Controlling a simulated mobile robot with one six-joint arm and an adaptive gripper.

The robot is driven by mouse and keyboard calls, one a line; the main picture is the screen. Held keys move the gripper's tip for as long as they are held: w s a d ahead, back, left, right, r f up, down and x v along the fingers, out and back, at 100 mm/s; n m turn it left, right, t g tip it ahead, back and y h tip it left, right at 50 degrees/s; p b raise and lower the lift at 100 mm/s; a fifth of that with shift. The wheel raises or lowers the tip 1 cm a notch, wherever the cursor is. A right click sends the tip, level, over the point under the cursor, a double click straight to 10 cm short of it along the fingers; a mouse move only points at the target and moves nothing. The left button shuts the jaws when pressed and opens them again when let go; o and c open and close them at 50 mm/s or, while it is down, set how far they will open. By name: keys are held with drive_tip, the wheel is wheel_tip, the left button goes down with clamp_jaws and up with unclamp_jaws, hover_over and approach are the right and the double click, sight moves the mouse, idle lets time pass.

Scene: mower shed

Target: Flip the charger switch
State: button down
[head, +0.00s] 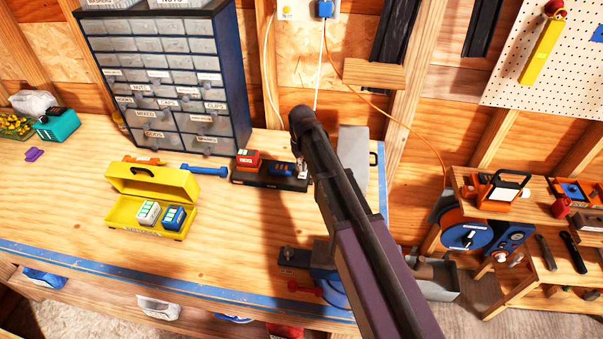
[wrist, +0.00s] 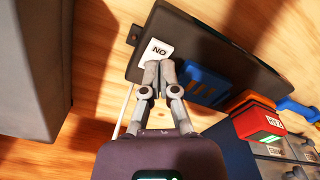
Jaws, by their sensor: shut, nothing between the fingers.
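The charger is a black flat box (head: 268,181) on the workbench in the head view; it also fills the upper middle of the wrist view (wrist: 205,38). Its white switch (wrist: 158,50), marked ON and upside down in the wrist view, sits near one end. My gripper (wrist: 160,66) is shut and empty, its fingertips at the switch's near edge. I cannot tell whether they touch. In the head view my arm hides most of the gripper (head: 302,172). A blue slotted part (wrist: 205,86) and a red-and-orange battery (wrist: 258,120) sit along the charger.
An open yellow box (head: 125,212) with small battery packs stands left on the bench. A drawer cabinet (head: 170,75) stands behind the charger. A grey bin-like block (head: 353,150) is just right of my arm. A blue vise-like tool (head: 325,275) is at the front edge.

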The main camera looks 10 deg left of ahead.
sight(302, 176)
drive_tip(key=shift+f+b, duration=1.4)
idle(1.5)
drive_tip(key=shift+r, duration=0.15)
drive_tip(key=shift+r+p, duration=3.4)
drive_tip(key=shift+p, duration=0.15)
drive_tip(key=shift+d, duration=0.1)
drive_tip(key=s+d+m, duration=0.2)
drive_tip(key=s+d, duration=0.2)
drive_tip(key=d, duration=0.7)
drive_tip(key=s+d+m, duration=0.2)
drive_tip(key=s+d, duration=0.2)
drive_tip(key=d, duration=0.7)
drive_tip(key=s+d+m, duration=0.3)
drive_tip(key=s+d, duration=0.1)
drive_tip(key=d, duration=0.7)
drive_tip(key=shift+s+a+f+b, duration=0.1)
drive_tip(key=shift+s+f+b, duration=0.35)
drive_tip(key=shift+f+b, duration=0.4)
drive_tip(key=shift+s+a+f+b, duration=0.1)
drive_tip(key=shift+s+f+b, duration=0.35)
drive_tip(key=shift+f+b, duration=0.35)
drive_tip(key=shift+s+f+b, duration=0.45)
drive_tip(key=shift+f+b, duration=0.4)
